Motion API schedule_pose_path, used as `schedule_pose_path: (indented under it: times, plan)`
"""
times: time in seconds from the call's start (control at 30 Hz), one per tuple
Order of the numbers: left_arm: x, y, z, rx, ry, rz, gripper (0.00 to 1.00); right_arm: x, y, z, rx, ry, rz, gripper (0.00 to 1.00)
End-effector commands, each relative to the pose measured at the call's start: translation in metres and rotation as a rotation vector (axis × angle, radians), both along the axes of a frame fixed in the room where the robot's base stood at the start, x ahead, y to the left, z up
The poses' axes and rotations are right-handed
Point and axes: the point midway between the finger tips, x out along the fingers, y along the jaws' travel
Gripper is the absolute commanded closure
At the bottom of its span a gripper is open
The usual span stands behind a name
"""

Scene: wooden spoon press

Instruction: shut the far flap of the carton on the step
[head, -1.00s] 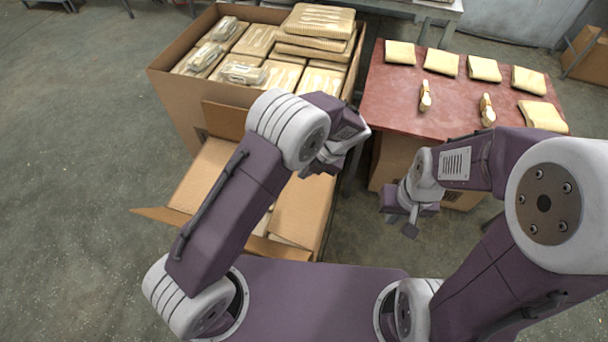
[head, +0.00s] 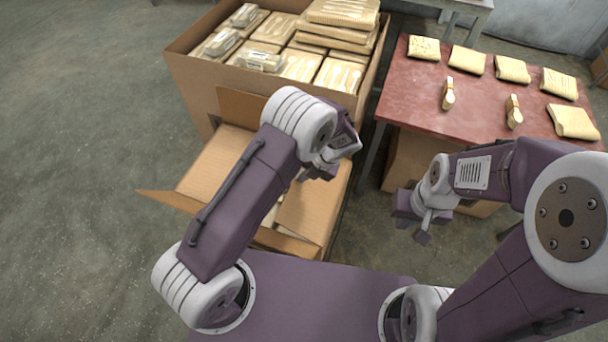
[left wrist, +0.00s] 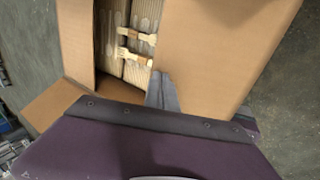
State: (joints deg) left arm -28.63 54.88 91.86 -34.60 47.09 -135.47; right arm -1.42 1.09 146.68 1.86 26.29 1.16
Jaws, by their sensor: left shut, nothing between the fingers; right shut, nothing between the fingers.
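The brown carton (head: 284,241) is low at left of centre in the head view, partly hidden behind my left arm. Its far flap (head: 243,106) stands up against the big box behind. Broad side flaps lie at its left (head: 216,163) and right (head: 318,205); a narrow gap between two panels shows packs of wooden cutlery (left wrist: 135,50) in the left wrist view. A near flap (head: 168,199) sticks out to the left. My left gripper (head: 322,174) is shut and empty above the carton's right part. My right gripper (head: 424,237) is shut and empty, away to the right.
A big open box (head: 205,95) full of cutlery packs stands right behind the carton. A red-topped table (head: 420,95) with several tan packets and two wooden-handled items stands at the right. Open grey floor (head: 80,110) lies to the left.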

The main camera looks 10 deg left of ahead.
Motion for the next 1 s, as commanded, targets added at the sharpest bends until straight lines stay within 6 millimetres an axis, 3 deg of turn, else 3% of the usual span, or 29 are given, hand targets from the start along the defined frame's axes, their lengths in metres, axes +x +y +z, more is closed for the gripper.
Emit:
schedule_pose_path:
  times: [0.07, 0.23, 0.4, 0.77, 1.0]
  plan:
    - [0.000, 0.008, -0.003, 0.004, 0.006, 0.003, 1.00, 0.000, 0.000, 0.017, 0.000, 0.000, 0.000, 1.00]
    - [0.002, 0.025, -0.032, -0.064, 0.022, 0.008, 1.00, 0.000, 0.000, 0.048, 0.000, 0.000, 0.000, 1.00]
    - [0.005, 0.028, -0.064, -0.118, 0.025, 0.001, 1.00, 0.000, 0.000, 0.046, 0.000, 0.000, 0.000, 1.00]
    - [0.004, 0.029, -0.068, -0.118, 0.026, 0.001, 1.00, 0.000, 0.000, 0.045, 0.000, 0.000, 0.000, 1.00]
    - [0.004, 0.029, -0.058, -0.117, 0.027, 0.002, 1.00, 0.000, 0.000, 0.055, 0.000, 0.000, 0.000, 1.00]
